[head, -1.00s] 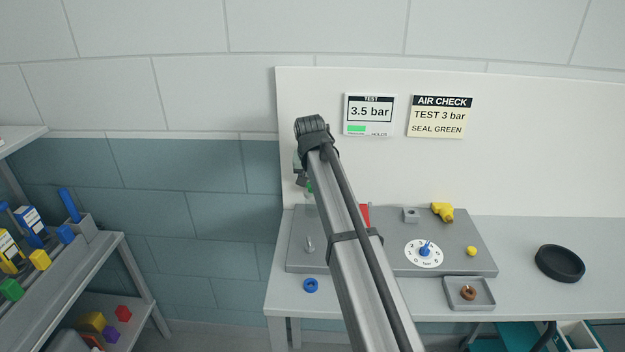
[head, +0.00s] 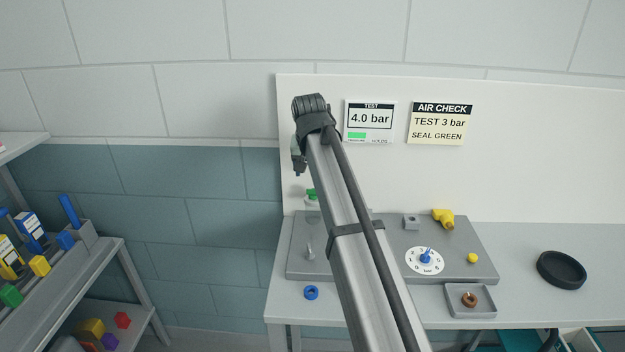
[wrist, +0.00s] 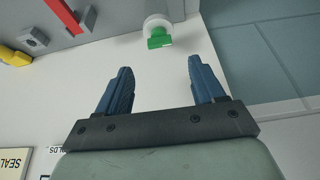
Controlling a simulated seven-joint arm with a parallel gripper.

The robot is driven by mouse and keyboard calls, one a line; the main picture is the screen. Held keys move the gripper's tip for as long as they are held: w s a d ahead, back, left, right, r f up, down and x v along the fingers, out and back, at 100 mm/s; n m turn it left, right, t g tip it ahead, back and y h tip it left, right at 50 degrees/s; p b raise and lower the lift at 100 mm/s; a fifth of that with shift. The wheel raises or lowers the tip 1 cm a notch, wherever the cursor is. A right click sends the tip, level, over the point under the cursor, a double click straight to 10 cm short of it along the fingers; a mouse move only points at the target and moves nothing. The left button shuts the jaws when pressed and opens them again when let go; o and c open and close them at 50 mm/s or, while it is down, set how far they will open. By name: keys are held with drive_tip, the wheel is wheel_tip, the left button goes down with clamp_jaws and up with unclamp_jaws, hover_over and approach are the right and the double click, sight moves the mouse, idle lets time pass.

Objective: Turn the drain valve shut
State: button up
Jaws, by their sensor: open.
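I cannot tell for certain which fitting is the drain valve. A green piece on a white round body (wrist: 158,40) shows in the wrist view, ahead of the gap between my fingers and apart from them. In the head view the green piece (head: 312,192) shows just below my gripper's end. A red bar (wrist: 63,14) lies at the upper left of the wrist view; my arm hides it in the head view. A small grey lever (head: 309,248) stands on the panel's left part. My gripper (wrist: 160,76) is open and empty, its blue fingers apart.
The grey panel (head: 460,268) carries a numbered dial (head: 425,261), a yellow fitting (head: 443,217) and a yellow knob (head: 473,258). A display (head: 369,120) reads 4.0 bar. A sign (head: 441,123) reads TEST 3 bar. A blue ring (head: 311,292) lies in front.

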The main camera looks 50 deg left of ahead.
drive_tip(key=v, duration=0.5)
drive_tip(key=shift+d+r, duration=0.1)
drive_tip(key=shift+r, duration=0.15)
idle(0.3)
